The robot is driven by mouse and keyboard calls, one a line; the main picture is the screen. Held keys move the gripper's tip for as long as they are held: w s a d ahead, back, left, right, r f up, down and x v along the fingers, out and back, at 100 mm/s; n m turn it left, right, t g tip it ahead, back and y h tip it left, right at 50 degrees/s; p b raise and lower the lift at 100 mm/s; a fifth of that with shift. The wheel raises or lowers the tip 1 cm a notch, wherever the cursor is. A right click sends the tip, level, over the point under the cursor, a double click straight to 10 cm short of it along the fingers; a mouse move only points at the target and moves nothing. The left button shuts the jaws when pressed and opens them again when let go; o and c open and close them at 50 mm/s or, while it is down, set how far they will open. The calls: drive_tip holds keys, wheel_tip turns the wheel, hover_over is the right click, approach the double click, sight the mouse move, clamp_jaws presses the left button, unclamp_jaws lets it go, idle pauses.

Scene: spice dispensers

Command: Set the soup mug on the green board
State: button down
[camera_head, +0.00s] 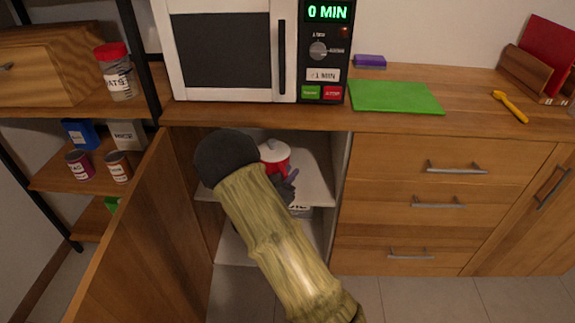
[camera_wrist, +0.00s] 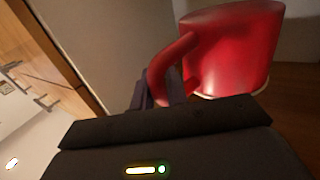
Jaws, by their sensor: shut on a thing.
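My gripper (camera_head: 288,187) is inside the cabinet at the mug's side. In the wrist view my gripper (camera_wrist: 160,88) is shut on the mug's handle. I cannot tell whether the mug is clear of the shelf. The green board (camera_head: 395,97) lies bare on the counter, right of the microwave.
The cabinet door (camera_head: 130,235) stands open at the left. The microwave (camera_head: 235,50) stands above the cabinet. A purple sponge-like block (camera_head: 369,61) lies behind the board, and a yellow tool (camera_head: 510,106) lies to the right. Counter between board and tool is clear.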

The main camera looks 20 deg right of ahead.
drive_tip(key=s+a+f+n+t+y+p, duration=0.1)
drive_tip(key=s+a+f+n+t+y, duration=0.1)
drive_tip(key=s+f+n+t+y, duration=0.2)
wheel_tip(320, 180, down, 2)
drive_tip(key=s+n+y, duration=0.1)
drive_tip(key=s+y, duration=0.1)
drive_tip(key=y, duration=0.1)
drive_tip(key=shift+a+n+t+y, duration=0.3)
drive_tip(key=shift+a+n+y, duration=0.1)
drive_tip(key=shift+f, duration=0.1)
